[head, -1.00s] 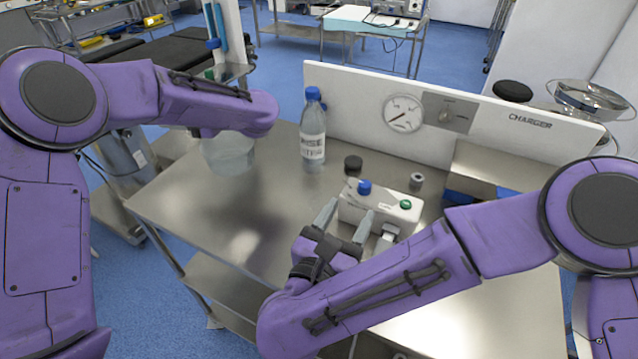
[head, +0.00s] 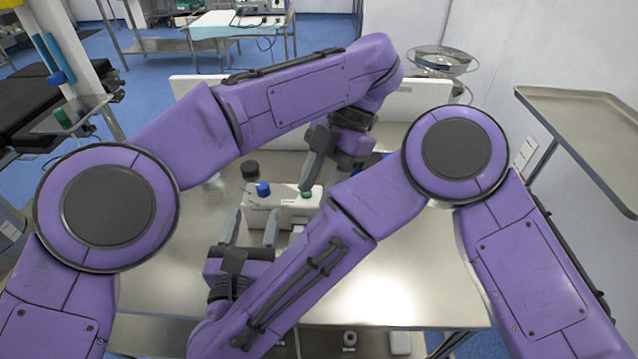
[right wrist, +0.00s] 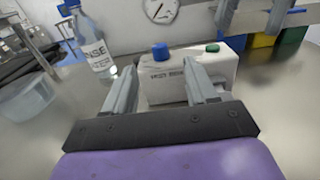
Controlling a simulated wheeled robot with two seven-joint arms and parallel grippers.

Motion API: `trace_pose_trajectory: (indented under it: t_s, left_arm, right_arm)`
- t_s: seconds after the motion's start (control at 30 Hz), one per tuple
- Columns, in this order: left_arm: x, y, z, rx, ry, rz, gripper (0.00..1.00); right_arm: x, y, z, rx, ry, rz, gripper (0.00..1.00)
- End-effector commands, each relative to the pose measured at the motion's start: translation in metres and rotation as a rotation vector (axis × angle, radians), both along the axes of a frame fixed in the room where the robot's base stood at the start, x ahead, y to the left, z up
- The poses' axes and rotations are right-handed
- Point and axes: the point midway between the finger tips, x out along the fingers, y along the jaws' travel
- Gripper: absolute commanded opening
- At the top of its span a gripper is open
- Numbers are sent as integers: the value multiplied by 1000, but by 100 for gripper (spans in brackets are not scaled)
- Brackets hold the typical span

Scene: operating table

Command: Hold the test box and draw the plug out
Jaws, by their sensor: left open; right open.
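The test box (head: 287,205) is a white box with a blue knob and a green knob on top, standing on the steel table. It also shows in the right wrist view (right wrist: 163,84). My right gripper (head: 255,214) is open in front of the box, its fingers pointing at the box's left part. I cannot tell whether they touch it. My left gripper (head: 330,188) is open and points down near the box's right end, close to the green knob. Its fingers also show at the top of the right wrist view (right wrist: 250,20). A pale piece, perhaps the plug (head: 297,231), shows at the box's front, mostly hidden by my right arm.
A labelled bottle (right wrist: 92,45) and a clear tub (right wrist: 27,98) stand to the left in the right wrist view. A steel tray table (head: 585,120) stands at the right.

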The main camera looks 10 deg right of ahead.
Motion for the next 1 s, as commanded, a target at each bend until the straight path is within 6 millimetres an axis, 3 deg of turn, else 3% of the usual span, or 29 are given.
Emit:
trace_pose_trajectory:
  t_s: [0.17,0.6,1.0]
  left_arm:
    - [-5,-4,-1,-11,18,3,43]
    - [-4,-3,-1,-8,15,2,43]
    - [-4,-3,-1,-9,15,2,43]
  right_arm:
    - [14,-3,-1,6,8,-2,57]
    - [93,-20,-1,2,3,-6,57]
    - [103,-21,0,0,-1,-1,54]
